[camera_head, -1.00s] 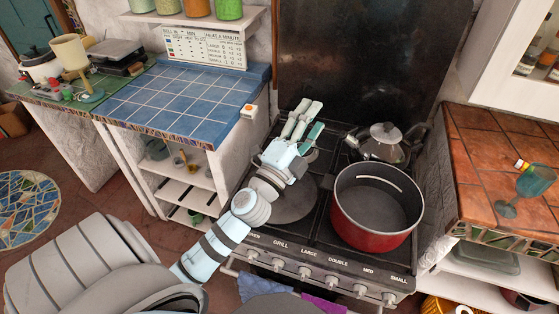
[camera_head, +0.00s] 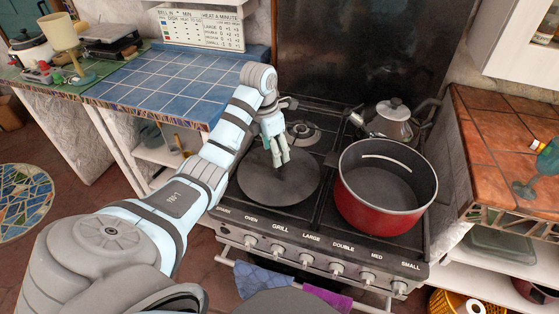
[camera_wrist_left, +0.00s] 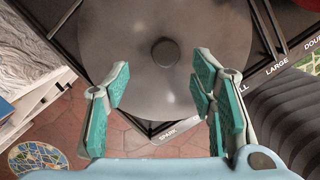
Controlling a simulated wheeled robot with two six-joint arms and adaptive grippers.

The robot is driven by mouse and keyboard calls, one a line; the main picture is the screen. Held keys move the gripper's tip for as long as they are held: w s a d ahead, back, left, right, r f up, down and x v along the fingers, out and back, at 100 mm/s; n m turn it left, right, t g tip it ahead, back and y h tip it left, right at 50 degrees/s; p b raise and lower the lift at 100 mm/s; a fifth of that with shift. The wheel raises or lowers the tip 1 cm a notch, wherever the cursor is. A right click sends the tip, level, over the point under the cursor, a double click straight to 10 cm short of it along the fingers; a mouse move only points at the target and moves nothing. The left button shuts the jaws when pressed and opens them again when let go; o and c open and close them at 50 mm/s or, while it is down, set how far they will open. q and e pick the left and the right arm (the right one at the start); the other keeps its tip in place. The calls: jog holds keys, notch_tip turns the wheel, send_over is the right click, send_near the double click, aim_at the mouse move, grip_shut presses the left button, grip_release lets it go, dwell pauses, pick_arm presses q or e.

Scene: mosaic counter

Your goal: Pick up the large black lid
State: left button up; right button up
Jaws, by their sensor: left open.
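The large black lid (camera_head: 262,184) lies flat on the left side of the stove top. It is a dark round disc with a small round knob in the middle. In the left wrist view the lid (camera_wrist_left: 130,55) fills the upper middle, with its knob (camera_wrist_left: 165,51) just beyond the fingertips and between their lines. My left gripper (camera_head: 280,163) is above the lid, pointing down, and hides part of it in the head view. In the left wrist view the gripper (camera_wrist_left: 164,85) is open with nothing between its green-padded fingers. My right gripper is not in view.
A red pot (camera_head: 385,207) without a cover stands on the stove to the right of the lid. A metal kettle (camera_head: 392,122) stands behind the pot. The blue tiled counter (camera_head: 165,85) is at the left, and the brown tiled counter (camera_head: 490,140) is at the right.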

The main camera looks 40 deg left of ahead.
aim_at(279, 169)
pick_arm(q)
jog(key=shift+w+f, duration=0.15)
jog(key=shift+f, duration=0.6)
jog(key=f+b, duration=0.1)
jog(key=d+f+b, duration=0.1)
jog(key=f+b, duration=0.1)
jog(key=shift+w+f, duration=0.2)
jog(key=shift+f, duration=0.1)
jog(key=shift+w+f, duration=0.1)
jog(key=shift+f, duration=0.25)
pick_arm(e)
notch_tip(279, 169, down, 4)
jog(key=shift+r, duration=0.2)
pick_arm(q)
grip_shut()
